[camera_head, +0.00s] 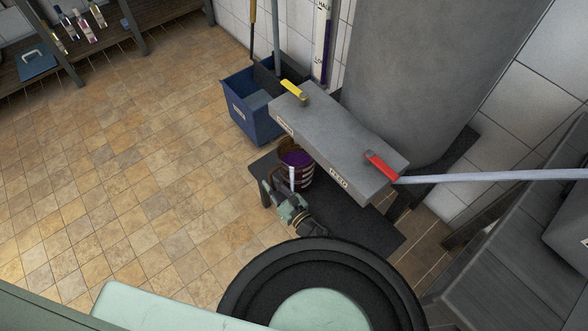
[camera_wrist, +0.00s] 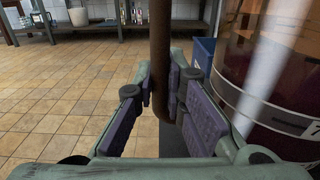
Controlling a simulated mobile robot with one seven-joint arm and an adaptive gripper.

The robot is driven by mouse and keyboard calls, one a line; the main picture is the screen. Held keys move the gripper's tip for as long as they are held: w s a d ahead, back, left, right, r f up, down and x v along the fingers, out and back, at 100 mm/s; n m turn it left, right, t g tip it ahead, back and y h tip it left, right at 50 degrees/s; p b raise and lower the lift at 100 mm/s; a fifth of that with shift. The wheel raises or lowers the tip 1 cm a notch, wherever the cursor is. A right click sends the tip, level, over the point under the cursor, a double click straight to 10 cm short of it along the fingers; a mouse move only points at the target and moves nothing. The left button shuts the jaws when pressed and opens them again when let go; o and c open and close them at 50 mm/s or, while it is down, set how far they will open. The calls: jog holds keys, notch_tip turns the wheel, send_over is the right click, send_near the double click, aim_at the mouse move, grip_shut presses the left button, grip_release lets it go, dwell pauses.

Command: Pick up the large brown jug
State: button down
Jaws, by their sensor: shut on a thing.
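The large brown jug (camera_head: 306,177) stands on a dark low platform under a grey box with taps. Its open top shows purple inside, and a pale vertical strip runs down its side. In the wrist view its glossy brown wall (camera_wrist: 275,65) fills the right side, with a pale streak and part of a label. My gripper (camera_head: 276,191) is at the jug's near left side. In the wrist view my gripper (camera_wrist: 163,85) has its purple-padded fingers closed around a brown upright bar (camera_wrist: 160,40), which looks like the jug's handle. The bar's join to the jug is hidden.
The grey box (camera_head: 335,140) with a yellow lever (camera_head: 294,89) and a red lever (camera_head: 381,165) overhangs the jug closely. A blue bin (camera_head: 250,110) stands behind left. A grey tank (camera_head: 430,70) is at right. The tiled floor (camera_head: 130,170) at left is clear.

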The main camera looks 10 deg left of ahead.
dwell(0.4)
jog(key=shift+w+a+r, duration=0.1)
jog(key=shift+r, duration=0.2)
jog(key=shift+r, duration=0.1)
